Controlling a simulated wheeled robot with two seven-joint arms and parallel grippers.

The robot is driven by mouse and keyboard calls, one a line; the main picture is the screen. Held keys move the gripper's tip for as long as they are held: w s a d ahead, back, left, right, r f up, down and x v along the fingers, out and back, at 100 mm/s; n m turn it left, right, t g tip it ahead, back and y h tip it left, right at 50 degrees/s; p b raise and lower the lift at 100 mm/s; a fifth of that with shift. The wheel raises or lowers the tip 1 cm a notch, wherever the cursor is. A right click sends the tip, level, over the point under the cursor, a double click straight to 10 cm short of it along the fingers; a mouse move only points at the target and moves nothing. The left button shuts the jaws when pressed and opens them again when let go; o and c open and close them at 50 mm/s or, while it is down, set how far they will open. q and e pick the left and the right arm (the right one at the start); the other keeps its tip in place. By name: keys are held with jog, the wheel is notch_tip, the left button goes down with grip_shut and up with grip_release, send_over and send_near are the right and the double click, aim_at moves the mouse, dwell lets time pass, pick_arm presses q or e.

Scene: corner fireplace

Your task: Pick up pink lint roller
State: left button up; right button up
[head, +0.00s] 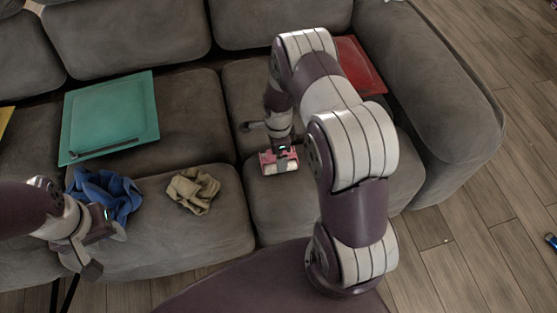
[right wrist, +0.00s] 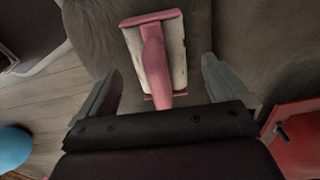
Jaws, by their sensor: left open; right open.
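The pink lint roller (head: 280,163) lies on the front part of the grey sofa seat, with a white roller head. In the right wrist view the lint roller (right wrist: 155,55) has its head just beyond the fingers and its pink handle pointing toward the palm. My right gripper (right wrist: 163,88) is open, with one finger on either side of the handle and visible space at both sides. In the head view my right gripper (head: 279,148) is right at the roller and partly covers it. My left gripper (head: 82,265) is open and empty at the lower left, by the sofa's front edge.
A blue cloth (head: 115,192) and a tan cloth (head: 193,190) lie on the left seat. A teal tray (head: 115,110) with a dark stick-like item (head: 105,148) lies behind them. A red tray (head: 358,65) is by the right armrest (head: 435,80).

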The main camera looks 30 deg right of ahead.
notch_tip(320, 180, down, 3)
jog(key=shift+s+f+b, duration=0.1)
jog(key=shift+b, duration=0.2)
jog(key=c, duration=1.1)
jog(key=shift+r, duration=0.55)
jog(key=r, duration=0.1)
jog(key=r+p, duration=0.2)
jog(key=r, duration=0.1)
jog(key=shift+s+d+r, duration=0.1)
jog(key=shift+s+d, duration=0.3)
jog(key=s+d+r, duration=0.2)
jog(key=s+d+r+p, duration=0.1)
jog(key=s+d+r, duration=0.1)
jog(key=s, duration=0.1)
jog(key=s+d+r+p, duration=0.1)
jog(key=s+d+r, duration=0.1)
jog(key=s, duration=0.1)
jog(key=shift+s+d, duration=0.2)
jog(key=shift+d, duration=0.1)
